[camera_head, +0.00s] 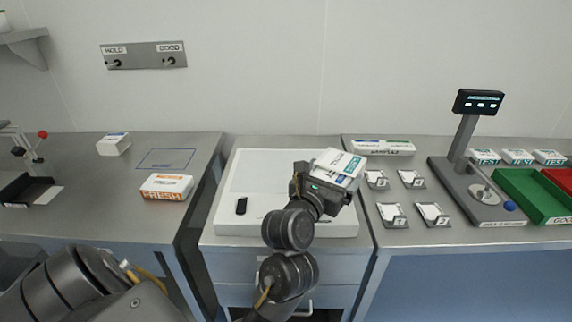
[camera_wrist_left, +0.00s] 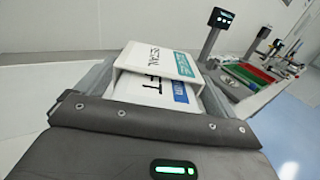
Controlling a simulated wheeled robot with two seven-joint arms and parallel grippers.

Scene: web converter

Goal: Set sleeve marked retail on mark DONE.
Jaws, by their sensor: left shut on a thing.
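My left gripper (camera_head: 328,184) is shut on a white sleeve with a teal band (camera_head: 340,162), held above the white-topped cabinet in the head view. In the left wrist view, the sleeve (camera_wrist_left: 155,62) lies between the fingers, over a second white surface with a blue band (camera_wrist_left: 180,93). I cannot tell whether these are one piece or two. Its lettering is only partly legible, so I cannot confirm the retail mark. A blue outlined rectangle (camera_head: 167,159) lies empty on the left table; its small label is unreadable. My right gripper is out of view.
An orange-and-white FRESH box (camera_head: 166,187) stands just in front of the outline, and a small white box (camera_head: 114,144) is left of it. Numbered cards, a display stand (camera_head: 465,150) and a green tray (camera_head: 531,196) fill the right.

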